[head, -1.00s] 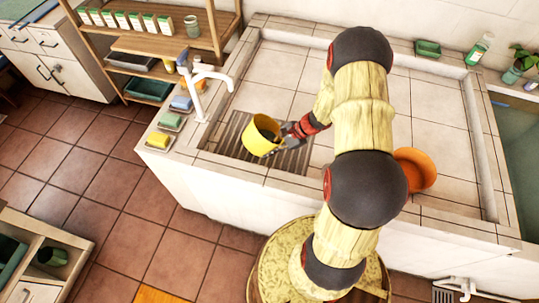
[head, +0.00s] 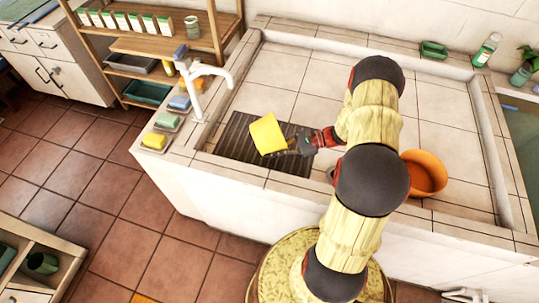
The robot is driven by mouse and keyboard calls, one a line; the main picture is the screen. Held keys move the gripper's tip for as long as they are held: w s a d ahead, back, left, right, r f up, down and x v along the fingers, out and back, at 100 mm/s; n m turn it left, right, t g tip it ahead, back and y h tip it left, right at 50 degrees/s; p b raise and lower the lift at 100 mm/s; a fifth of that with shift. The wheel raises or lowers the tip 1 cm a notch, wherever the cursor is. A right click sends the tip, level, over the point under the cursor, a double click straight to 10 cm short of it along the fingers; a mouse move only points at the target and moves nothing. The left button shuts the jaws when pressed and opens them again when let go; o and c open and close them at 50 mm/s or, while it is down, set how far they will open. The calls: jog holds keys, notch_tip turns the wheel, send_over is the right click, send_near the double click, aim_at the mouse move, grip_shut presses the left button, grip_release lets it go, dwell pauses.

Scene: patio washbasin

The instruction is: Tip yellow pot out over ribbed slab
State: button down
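The yellow pot (head: 267,134) is held over the dark ribbed slab (head: 236,137) in the tiled basin. The pot is strongly tilted, its outer side facing the camera; its opening and any contents are hidden. My gripper (head: 296,147) is shut on the pot at its right lower edge, with the arm reaching in from the right. The ribbed slab lies flat near the basin's front left corner and looks darker than bare tile. Part of it is hidden under the pot and gripper.
An orange pot (head: 424,173) stands in the basin right of my arm. A white tap (head: 203,72) rises at the left rim, with sponges in dishes (head: 160,130) beside it. A green dish (head: 433,49) and a bottle (head: 486,50) stand on the back rim. The basin's middle is clear.

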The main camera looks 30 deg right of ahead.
jog(key=shift+s+d+f+t+y+b, duration=0.1)
jog(key=shift+d+f+t+y+b, duration=0.25)
jog(key=shift+y+b, duration=0.7)
jog(key=shift+s+d+r+m+t+y+b, duration=0.15)
jog(key=shift+d+t+y+b, duration=0.15)
jog(key=shift+y+b, duration=0.25)
jog(key=shift+d+r+m+t+y+b, duration=0.15)
jog(key=shift+d+y+b, duration=0.1)
jog(key=shift+y+b, duration=0.25)
jog(key=shift+s+d+r+t+y+b, duration=0.15)
jog(key=shift+d+r+t+y+b, duration=0.3)
jog(key=shift+y+b, duration=0.2)
